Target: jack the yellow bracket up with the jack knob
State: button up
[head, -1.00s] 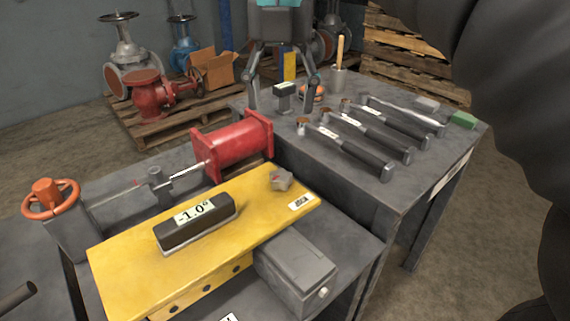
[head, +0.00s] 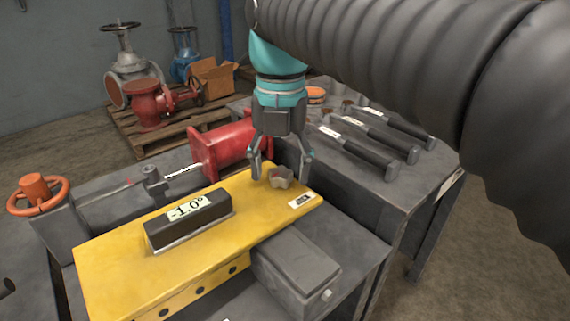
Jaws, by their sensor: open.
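The yellow bracket (head: 120,265) lies on the grey bench with a digital level (head: 188,220) on top, reading -1.0°. The jack knob (head: 280,176), a small grey lobed knob, sits on the bracket's top near its right end. My gripper (head: 280,178) is open and points down at the knob, with one finger on each side of it in the picture. I cannot tell whether the fingers touch the knob or the bracket.
A red cylinder (head: 222,148) stands just behind the bracket, close to my gripper. An orange handwheel (head: 38,194) is at the left. A grey block (head: 295,262) lies under the bracket's front right. Several black-handled tools (head: 365,154) lie on the right bench.

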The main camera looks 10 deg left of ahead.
jog(key=shift+f, duration=0.15)
jog(key=shift+c, duration=0.2)
jog(key=c, duration=1.1)
